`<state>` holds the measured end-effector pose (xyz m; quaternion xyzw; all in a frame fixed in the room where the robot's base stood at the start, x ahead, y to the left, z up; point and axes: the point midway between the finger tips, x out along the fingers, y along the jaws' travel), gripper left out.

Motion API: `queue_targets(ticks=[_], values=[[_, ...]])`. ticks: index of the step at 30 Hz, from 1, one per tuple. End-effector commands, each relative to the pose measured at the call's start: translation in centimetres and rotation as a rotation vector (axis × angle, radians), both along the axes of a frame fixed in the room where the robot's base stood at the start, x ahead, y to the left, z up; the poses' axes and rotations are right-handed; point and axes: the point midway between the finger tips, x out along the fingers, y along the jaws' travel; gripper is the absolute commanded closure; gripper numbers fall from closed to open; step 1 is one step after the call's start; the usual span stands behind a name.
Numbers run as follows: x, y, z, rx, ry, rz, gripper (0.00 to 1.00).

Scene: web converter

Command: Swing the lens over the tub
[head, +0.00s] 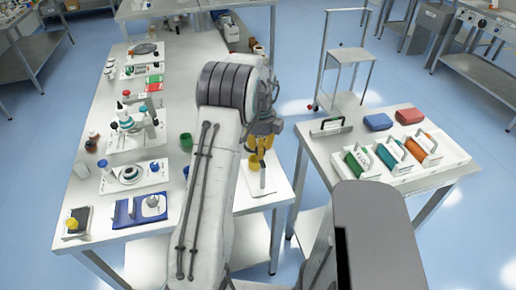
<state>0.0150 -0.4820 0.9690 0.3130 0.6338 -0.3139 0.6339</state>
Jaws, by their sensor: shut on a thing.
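My gripper (257,162), with yellow fingers, points down over the right part of the long white table. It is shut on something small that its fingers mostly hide. A white board (268,187) lies on the table just below it, with a thin upright part close to the fingers. I cannot make out a lens or a tub for certain. A round white piece with a dark ring (130,172) sits on a board at the left. A grey disc (145,48) lies on a board at the far end. A small green cup (186,141) stands left of my arm.
A blue board (140,209) and a small dark pad with a yellow knob (77,221) lie at the near left. The right table holds a white tray (446,163) with green, teal and orange handled blocks. A floor gap separates the tables.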

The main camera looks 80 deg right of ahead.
Motion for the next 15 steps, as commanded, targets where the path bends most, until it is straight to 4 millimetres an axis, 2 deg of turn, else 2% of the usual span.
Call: queue_targets(ticks=[12, 13, 15], values=[[-0.10, 0.23, -0.33, 0.011, -0.001, -0.007, 1.00], [-0.10, 0.23, -0.33, 0.011, -0.001, -0.007, 0.71], [-0.10, 0.23, -0.32, 0.010, -0.001, -0.007, 0.65]])
